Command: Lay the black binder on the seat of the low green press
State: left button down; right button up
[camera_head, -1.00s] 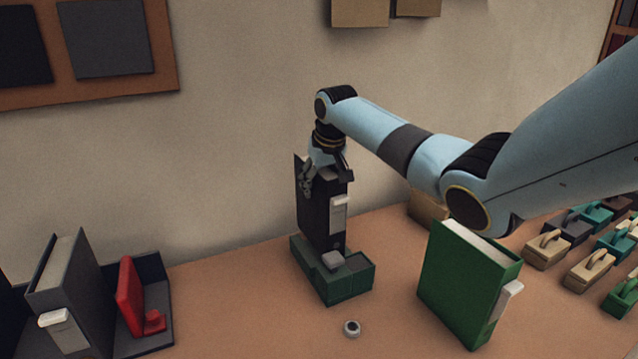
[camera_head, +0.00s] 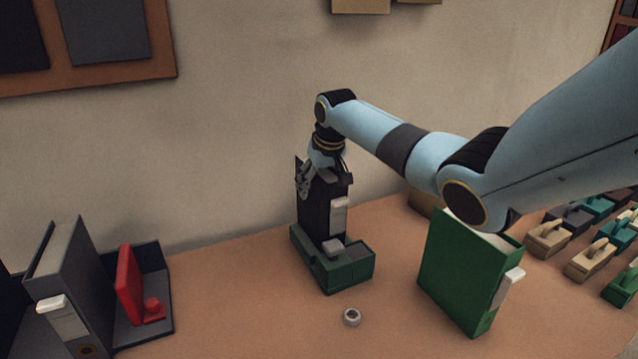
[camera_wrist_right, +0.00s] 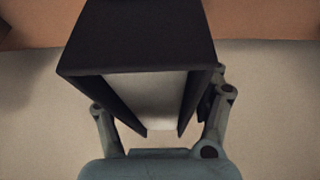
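The black binder (camera_head: 316,212) stands upright at the low green press (camera_head: 347,275) in the head view. Its lower end is at the press, behind a grey block (camera_head: 332,247); whether it touches the seat I cannot tell. The binder has a pale label on its spine. My right gripper (camera_head: 324,172) is shut on the binder's top end, with a finger on either side. The wrist view shows the binder (camera_wrist_right: 140,38) between the fingers (camera_wrist_right: 162,125), its pale pages facing the camera. My left gripper is not in view.
A green binder (camera_head: 462,268) stands right of the press, below my right arm. A small grey ring (camera_head: 351,317) lies in front. A grey binder (camera_head: 72,285) and a red object (camera_head: 130,285) stand at left. Several small blocks with handles (camera_head: 590,258) fill the right.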

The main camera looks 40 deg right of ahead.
jog(key=shift+o, duration=0.5)
jog(key=shift+f, duration=0.1)
jog(key=v, duration=1.2)
jog(key=shift+w, duration=0.1)
